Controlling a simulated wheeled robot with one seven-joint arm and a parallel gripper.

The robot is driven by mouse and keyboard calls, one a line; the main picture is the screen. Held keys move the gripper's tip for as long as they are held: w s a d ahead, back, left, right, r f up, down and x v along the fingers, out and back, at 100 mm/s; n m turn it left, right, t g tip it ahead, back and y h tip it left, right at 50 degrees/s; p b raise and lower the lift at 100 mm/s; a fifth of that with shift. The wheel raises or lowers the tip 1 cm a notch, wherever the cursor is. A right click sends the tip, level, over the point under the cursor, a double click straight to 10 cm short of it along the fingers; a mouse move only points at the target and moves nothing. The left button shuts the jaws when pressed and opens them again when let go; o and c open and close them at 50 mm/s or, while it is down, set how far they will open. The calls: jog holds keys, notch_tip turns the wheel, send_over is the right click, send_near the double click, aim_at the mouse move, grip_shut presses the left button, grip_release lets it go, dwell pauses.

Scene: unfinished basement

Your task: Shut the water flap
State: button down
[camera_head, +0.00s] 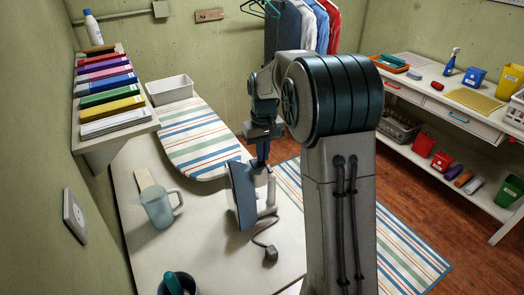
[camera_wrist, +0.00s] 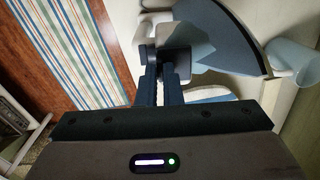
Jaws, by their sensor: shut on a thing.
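A white and blue-grey iron (camera_head: 243,195) stands upright on the white table, its flat plate facing left and its tip up. In the wrist view, its plate (camera_wrist: 225,40) is at the upper right. My gripper (camera_head: 262,163) is at the top of the iron. In the wrist view, my gripper's fingers (camera_wrist: 160,82) are shut on a pale part of the iron (camera_wrist: 172,45). I cannot make out the water flap, which may be hidden by the fingers. The iron's cord ends in a dark plug (camera_head: 271,253) on the table.
A translucent jug (camera_head: 157,207) stands left of the iron. A striped ironing board (camera_head: 195,135) lies behind, with a white bin (camera_head: 169,89) beyond. A dark pot (camera_head: 178,284) is at the front edge.

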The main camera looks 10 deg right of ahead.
jog(key=c, duration=1.6)
grip_release()
notch_tip(320, 180, up, 14)
jog(key=shift+d+f+b, duration=0.1)
jog(key=shift+b, duration=0.35)
